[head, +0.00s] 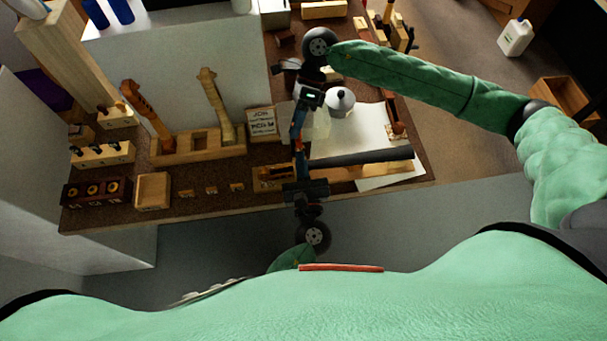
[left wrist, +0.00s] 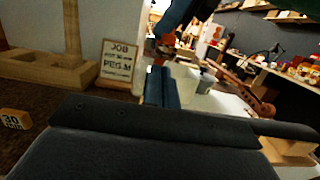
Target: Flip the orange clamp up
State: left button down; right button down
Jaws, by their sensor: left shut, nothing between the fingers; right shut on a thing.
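My right gripper (head: 299,122) hangs over the bench and is shut on a small, mostly hidden thing. Orange shows there, so it seems to be the orange clamp (head: 298,147). A red-orange patch (left wrist: 165,44) also shows at that gripper in the left wrist view. My left gripper (head: 301,170) is shut and empty, just nearer my body, with its fingers (left wrist: 161,88) pointing toward the right gripper. I cannot tell whether they touch the clamp. A dark fingerboard (head: 365,157) lies along a wooden neck (head: 370,171) below and right.
A job card (head: 261,122) stands left of the grippers. A wooden rack (head: 200,143) holds two scroll-ended necks. A wooden tray (head: 152,190) and small numbered blocks (head: 211,190) lie along the front. A white round pot (head: 340,101) stands behind the white sheet (head: 355,135).

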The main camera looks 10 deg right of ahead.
pick_arm(q)
jog(key=shift+w+r, duration=0.1)
jog(key=shift+w, duration=0.7)
